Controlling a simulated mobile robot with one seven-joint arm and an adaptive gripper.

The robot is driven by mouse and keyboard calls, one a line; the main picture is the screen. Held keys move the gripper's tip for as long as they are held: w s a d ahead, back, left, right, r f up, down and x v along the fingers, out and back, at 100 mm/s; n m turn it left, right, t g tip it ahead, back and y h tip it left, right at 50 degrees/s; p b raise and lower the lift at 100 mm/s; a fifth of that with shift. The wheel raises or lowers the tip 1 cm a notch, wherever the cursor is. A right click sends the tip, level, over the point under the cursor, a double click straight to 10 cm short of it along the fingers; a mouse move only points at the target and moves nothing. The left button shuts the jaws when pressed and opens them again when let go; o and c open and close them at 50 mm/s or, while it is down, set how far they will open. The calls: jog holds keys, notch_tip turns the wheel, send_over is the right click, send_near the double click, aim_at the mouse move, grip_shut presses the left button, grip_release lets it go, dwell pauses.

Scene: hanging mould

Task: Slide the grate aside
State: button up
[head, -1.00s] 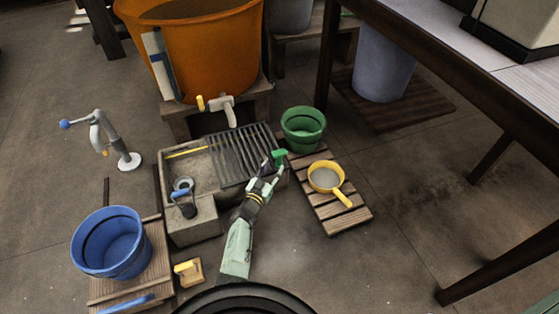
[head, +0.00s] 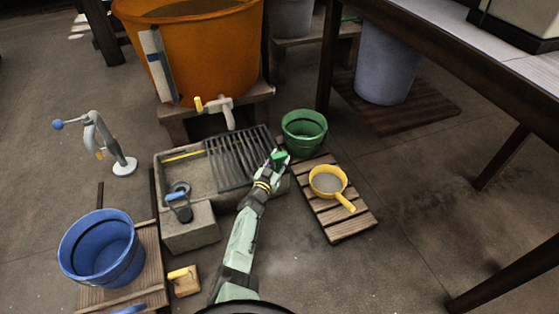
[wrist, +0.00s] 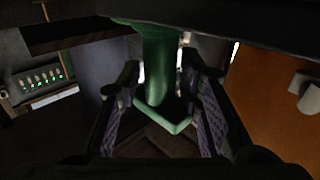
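The dark slatted grate (head: 232,165) lies over the right part of the grey stone trough (head: 173,169). A green handle (head: 279,158) stands at the grate's right edge, beside the green bucket. My gripper (head: 273,163) is at this handle. In the wrist view the green handle (wrist: 158,75) stands between the two finger pads of my gripper (wrist: 160,112). Narrow gaps show on both sides of the handle, so the fingers look open around it. The handle's foot and its joint to the grate are hidden.
A green bucket (head: 304,133) stands close right of the handle. A yellow ladle (head: 327,181) lies on a wooden slatted pallet (head: 346,220). An orange tub (head: 195,60) with a tap (head: 222,110) stands behind the trough. A blue bucket (head: 101,250) stands at front left.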

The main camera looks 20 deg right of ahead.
grip_shut()
dwell(0.5)
jog(key=p, duration=0.3)
send_over(239, 181)
dwell(0.4)
jog(key=shift+o, duration=1.4)
grip_release()
